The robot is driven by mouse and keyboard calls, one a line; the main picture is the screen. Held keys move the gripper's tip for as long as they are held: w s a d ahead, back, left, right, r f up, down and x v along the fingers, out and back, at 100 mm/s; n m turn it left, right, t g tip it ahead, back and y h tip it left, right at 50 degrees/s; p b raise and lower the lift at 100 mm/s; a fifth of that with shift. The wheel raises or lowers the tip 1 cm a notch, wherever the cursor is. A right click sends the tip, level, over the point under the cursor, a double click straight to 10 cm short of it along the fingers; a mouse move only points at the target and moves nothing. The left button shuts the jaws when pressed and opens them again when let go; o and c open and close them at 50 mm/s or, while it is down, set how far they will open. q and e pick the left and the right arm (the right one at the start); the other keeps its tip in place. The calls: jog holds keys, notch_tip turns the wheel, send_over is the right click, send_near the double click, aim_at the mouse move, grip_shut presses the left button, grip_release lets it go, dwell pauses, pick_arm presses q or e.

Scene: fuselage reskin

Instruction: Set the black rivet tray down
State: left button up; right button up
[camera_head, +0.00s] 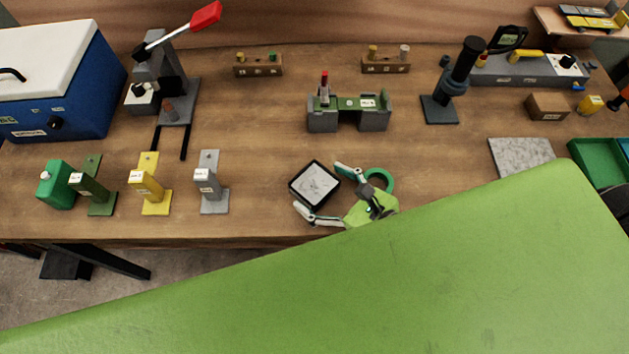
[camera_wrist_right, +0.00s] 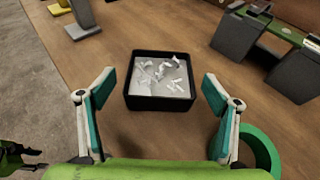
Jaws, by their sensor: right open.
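The black rivet tray (camera_head: 314,185) sits on the wooden bench near its front edge. In the right wrist view the tray (camera_wrist_right: 160,101) is a square black box with several pale pieces on its light floor. My right gripper (camera_head: 326,192) is open, its fingers spread wide on the near side of the tray. In the right wrist view the open fingers (camera_wrist_right: 158,92) stand to the left and right of the tray with gaps, not touching it. My left gripper is not recognisable in the head view.
A green ring (camera_head: 388,181) lies right beside my right gripper. Grey, yellow and green stands (camera_head: 212,185) are to the left. A grey and green fixture (camera_head: 349,112) stands behind the tray. A large green surface (camera_head: 400,285) covers the foreground.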

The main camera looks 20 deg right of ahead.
jog(key=shift+x, duration=1.05)
jog(key=shift+w+a+f, duration=0.15)
jog(key=shift+w, duration=0.15)
pick_arm(q)
jog(key=shift+w+d+r, duration=0.2)
jog(key=shift+d+r, duration=0.15)
jog(key=shift+r, duration=0.1)
pick_arm(e)
jog(key=shift+c, duration=0.4)
pick_arm(q)
jog(key=shift+w, duration=0.15)
pick_arm(e)
jog(key=c, duration=1.4)
jog(key=shift+o, duration=0.2)
